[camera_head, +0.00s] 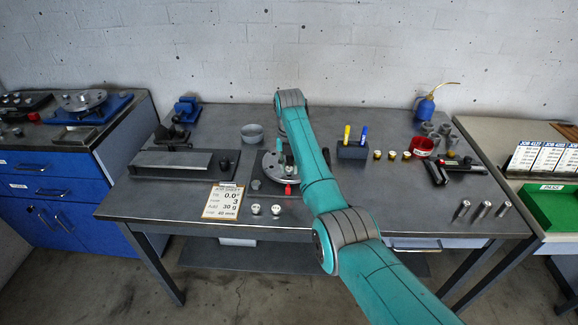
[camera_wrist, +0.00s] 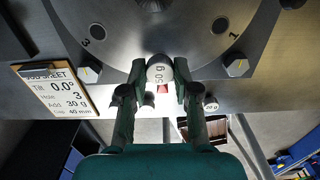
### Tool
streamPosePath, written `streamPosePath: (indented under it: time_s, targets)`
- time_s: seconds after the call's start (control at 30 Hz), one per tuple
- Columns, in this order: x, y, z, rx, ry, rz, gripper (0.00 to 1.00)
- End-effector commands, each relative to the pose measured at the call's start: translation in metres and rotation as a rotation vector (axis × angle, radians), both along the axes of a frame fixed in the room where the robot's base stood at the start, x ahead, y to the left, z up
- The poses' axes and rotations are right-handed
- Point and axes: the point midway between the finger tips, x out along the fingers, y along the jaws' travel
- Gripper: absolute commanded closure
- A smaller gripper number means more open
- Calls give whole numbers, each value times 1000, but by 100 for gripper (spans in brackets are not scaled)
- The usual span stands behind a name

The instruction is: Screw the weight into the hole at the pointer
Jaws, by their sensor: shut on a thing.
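My gripper (camera_wrist: 160,88) is shut on a small pale weight (camera_wrist: 160,70) in the wrist view; its marking looks like 50 g. The weight lies over the near rim of the grey rotor disc (camera_wrist: 155,45), between holes marked 3 (camera_wrist: 97,31) and 1 (camera_wrist: 220,25). I cannot tell whether it touches the disc. The red pointer (camera_wrist: 163,88) shows just below the weight, between the fingers. In the head view the rotor (camera_head: 271,173) stands on the bench with the red pointer (camera_head: 288,189) at its front; my arm partly covers it and the held weight cannot be made out.
A job sheet (camera_head: 222,201) lists tilt 0.0°, hole 3, add 30 g. Two pale weights (camera_head: 265,209) stand in front of the rotor. A pen holder (camera_head: 352,150), brass pieces (camera_head: 391,155) and a red dish (camera_head: 422,146) are to the right.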

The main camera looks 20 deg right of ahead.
Motion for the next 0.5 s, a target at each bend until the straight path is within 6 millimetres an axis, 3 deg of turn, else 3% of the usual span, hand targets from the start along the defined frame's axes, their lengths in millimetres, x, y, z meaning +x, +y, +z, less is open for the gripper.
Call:
streamPosePath:
  time_s: [0.5]
  targets:
    - [0,0,0,0,0,199,100]
